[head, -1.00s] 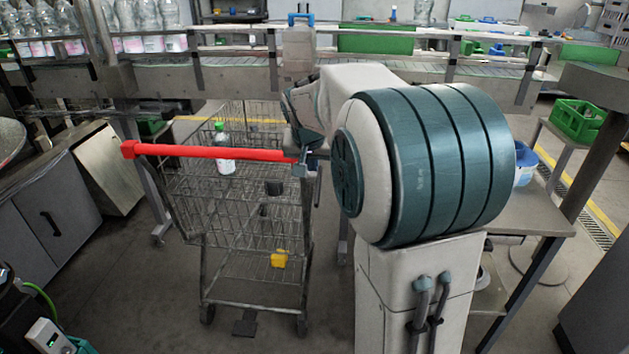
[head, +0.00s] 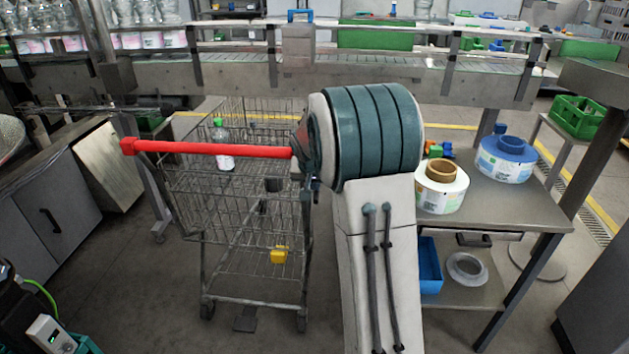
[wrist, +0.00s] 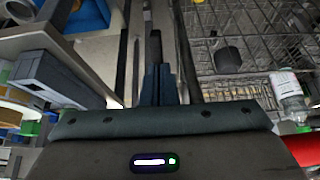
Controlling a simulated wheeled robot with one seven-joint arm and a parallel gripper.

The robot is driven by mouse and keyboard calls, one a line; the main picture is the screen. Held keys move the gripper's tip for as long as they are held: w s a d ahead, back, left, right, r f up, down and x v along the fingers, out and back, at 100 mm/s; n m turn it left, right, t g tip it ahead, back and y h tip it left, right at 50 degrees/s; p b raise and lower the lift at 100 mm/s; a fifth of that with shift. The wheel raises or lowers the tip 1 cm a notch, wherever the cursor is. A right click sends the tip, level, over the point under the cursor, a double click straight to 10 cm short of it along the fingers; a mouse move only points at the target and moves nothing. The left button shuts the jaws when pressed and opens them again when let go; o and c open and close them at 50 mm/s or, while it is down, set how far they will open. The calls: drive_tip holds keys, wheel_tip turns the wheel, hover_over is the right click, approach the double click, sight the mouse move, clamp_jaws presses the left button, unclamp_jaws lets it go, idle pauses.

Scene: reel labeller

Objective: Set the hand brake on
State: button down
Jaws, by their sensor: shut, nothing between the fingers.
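The shopping cart (head: 235,200) with a red push bar (head: 210,149) stands left of my arm in the head view. In the wrist view my gripper (wrist: 158,82) is shut and empty, with its fingers beside the cart's wire side (wrist: 235,25). A dark lever-like piece (wrist: 155,46) lies just beyond the fingertips, in line with them. It may be the hand brake, but I cannot tell for sure, nor whether the fingers touch it. In the head view my arm hides most of my gripper and the right end of the push bar.
The cart holds a bottle with a green cap (head: 222,145), a dark cup-like thing (head: 274,185) and a yellow item (head: 279,255). A side table (head: 510,205) with label reels (head: 441,190) stands to the right. A conveyor (head: 390,75) runs behind.

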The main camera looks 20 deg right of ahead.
drive_tip(key=shift+f, duration=0.1)
idle(0.3)
drive_tip(key=shift+f+b, duration=0.25)
drive_tip(key=shift+b, duration=0.75)
drive_tip(key=shift+r, duration=0.1)
